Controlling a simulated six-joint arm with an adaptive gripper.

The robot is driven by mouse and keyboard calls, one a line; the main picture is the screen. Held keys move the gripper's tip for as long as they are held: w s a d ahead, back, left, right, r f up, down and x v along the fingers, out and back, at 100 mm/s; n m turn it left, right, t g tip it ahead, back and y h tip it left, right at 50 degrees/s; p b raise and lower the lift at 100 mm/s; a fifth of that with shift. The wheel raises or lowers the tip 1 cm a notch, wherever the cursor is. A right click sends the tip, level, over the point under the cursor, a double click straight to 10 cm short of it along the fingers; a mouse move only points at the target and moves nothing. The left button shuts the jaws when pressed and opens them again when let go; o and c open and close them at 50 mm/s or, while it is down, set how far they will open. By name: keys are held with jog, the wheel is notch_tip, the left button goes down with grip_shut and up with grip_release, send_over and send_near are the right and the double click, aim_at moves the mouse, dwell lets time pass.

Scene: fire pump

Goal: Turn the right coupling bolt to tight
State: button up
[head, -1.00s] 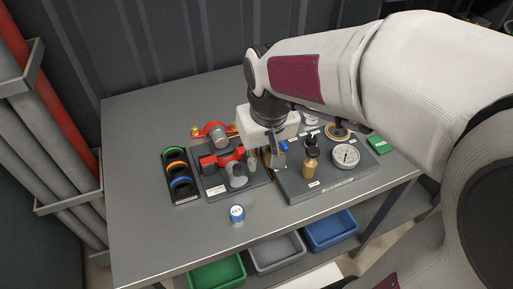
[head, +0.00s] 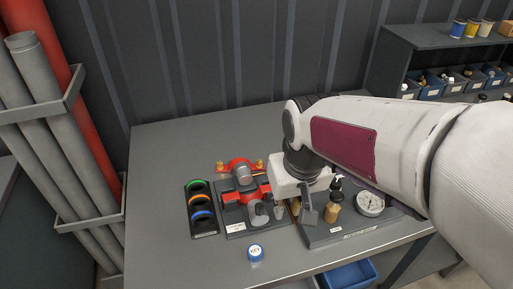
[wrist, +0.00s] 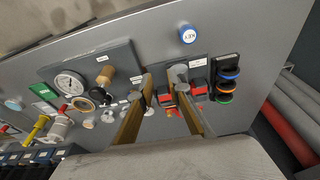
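The red coupling (head: 240,165) sits at the back of the left dark plate, around a grey pipe. Its right bolt (head: 260,164) is brass-coloured, and a similar left bolt (head: 220,168) sits at its other end. My gripper (head: 294,214) is in front and to the right of the right bolt, pointing down near the gap between the two plates. In the wrist view, the two long fingers of my gripper (wrist: 162,74) stand apart with nothing held between them. The bolts are largely hidden behind the fingers and red parts there. I cannot tell how tight the right bolt is.
A red valve body (head: 256,193) and grey outlet stand in front of the coupling. Coloured rings (head: 201,202) lie in a tray to the left. A blue-topped KEY cap (head: 255,252) stands in front. A gauge (head: 370,203) and brass-bodied knob (head: 333,207) are on the right plate.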

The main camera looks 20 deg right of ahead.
jog(key=shift+n+y, duration=0.4)
jog(key=shift+y, duration=0.3)
jog(key=w+d+f, duration=0.1)
jog(key=w+f, duration=0.1)
jog(key=w, duration=0.3)
jog(key=w+d+f, duration=0.1)
jog(key=w+f, duration=0.2)
jog(key=w, duration=0.3)
jog(key=w+d+f, duration=0.1)
jog(key=w+f, duration=0.1)
jog(key=w, duration=0.4)
jog(key=shift+f, duration=0.3)
jog(key=n+t, duration=0.1)
send_near(259, 161)
jog(key=s+f, duration=0.2)
jog(key=s, duration=0.1)
jog(key=shift+d+f, duration=0.15)
jog(key=shift+f, duration=0.2)
jog(key=w+n, duration=0.1)
jog(key=w+r+n+t, duration=0.1)
jog(key=shift+w+r, duration=0.35)
jog(key=shift+w, duration=0.05)
jog(key=shift+x, duration=3.9)
